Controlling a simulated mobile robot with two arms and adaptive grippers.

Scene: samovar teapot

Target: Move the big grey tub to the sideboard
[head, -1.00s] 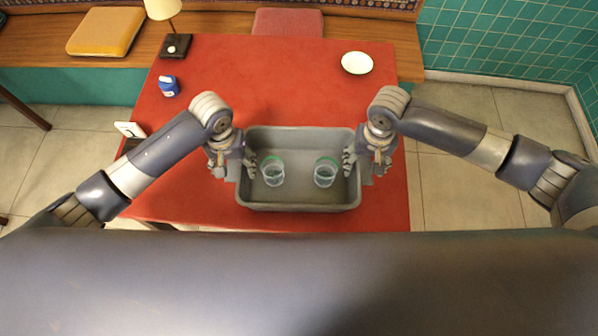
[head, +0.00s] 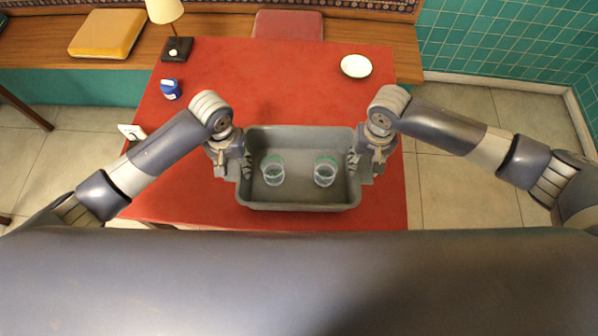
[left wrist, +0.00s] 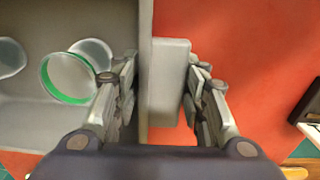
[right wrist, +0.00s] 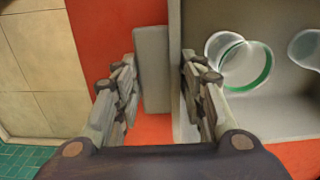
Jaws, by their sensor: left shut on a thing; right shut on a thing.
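The big grey tub (head: 300,201) is at the near edge of the red table in the head view. It looks level; I cannot tell whether its bottom touches the table. Two clear cups with green rims stand inside, a left cup (head: 273,172) and a right cup (head: 325,173). My left gripper (head: 241,168) is shut on the tub's left side, with its fingers either side of the grey wall and handle (left wrist: 168,80). My right gripper (head: 357,166) is shut on the right side, around the opposite handle (right wrist: 152,70).
The red table (head: 290,80) holds a white plate (head: 356,65), a blue container (head: 170,88), a lamp (head: 166,12) and a white item (head: 131,131) at its left edge. A wooden bench (head: 225,50) with cushions runs behind. Tiled floor is open on both sides.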

